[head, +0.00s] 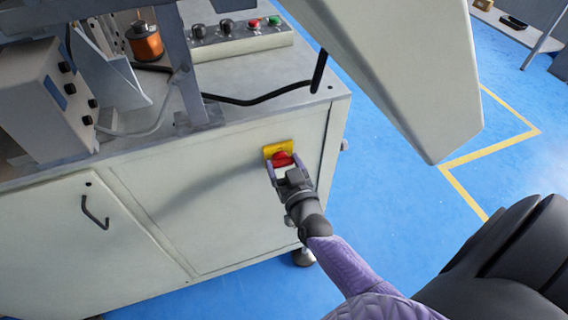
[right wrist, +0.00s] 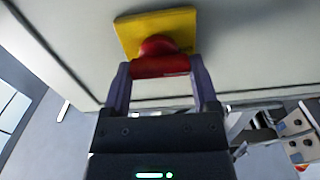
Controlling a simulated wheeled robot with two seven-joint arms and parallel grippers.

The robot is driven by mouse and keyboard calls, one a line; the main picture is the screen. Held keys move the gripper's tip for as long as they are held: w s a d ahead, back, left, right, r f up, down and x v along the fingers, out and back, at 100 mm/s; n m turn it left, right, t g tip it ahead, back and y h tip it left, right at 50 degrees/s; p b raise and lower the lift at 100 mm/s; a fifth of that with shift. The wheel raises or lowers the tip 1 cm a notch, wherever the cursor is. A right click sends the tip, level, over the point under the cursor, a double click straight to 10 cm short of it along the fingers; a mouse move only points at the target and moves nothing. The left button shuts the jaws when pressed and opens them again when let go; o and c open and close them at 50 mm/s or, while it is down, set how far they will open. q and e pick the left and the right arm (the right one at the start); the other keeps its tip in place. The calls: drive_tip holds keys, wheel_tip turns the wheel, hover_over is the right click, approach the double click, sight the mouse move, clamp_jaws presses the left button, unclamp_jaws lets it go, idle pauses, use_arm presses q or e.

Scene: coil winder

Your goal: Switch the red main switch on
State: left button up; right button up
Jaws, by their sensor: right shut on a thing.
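The red main switch (head: 282,159) sits on a yellow plate (head: 270,149) on the front panel of the machine cabinet, near its right edge. My right gripper (head: 284,168) is at the switch, shut on its red knob. In the right wrist view the red knob (right wrist: 160,58) lies between the two purple fingers (right wrist: 160,80), in front of the yellow plate (right wrist: 182,22). The handle's exact turn position is hard to tell, as the gripper covers part of it. My left gripper is not in view.
The cabinet top (head: 290,95) carries a control box (head: 240,40) with black knobs and red and green buttons. A grey housing (head: 410,70) overhangs from the upper right. A cabinet door with a black handle (head: 95,212) is at left. Blue floor (head: 385,190) lies open to the right.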

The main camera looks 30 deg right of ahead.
drive_tip(key=shift+m, duration=1.7)
drive_tip(key=m, duration=0.5)
drive_tip(key=shift+d+f, duration=0.15)
drive_tip(key=m, duration=0.6)
drive_tip(key=shift+f+m+b, duration=0.15)
drive_tip(key=shift+m+b, duration=0.15)
drive_tip(key=shift+b, duration=0.1)
drive_tip(key=shift+m, duration=0.8)
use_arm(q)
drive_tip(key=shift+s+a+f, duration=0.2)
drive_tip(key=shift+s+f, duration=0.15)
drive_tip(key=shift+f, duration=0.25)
use_arm(e)
drive_tip(key=shift+m, duration=0.3)
use_arm(q)
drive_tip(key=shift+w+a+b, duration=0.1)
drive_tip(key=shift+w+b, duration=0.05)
drive_tip(key=shift+b, duration=0.15)
use_arm(e)
drive_tip(key=shift+m, duration=0.3)
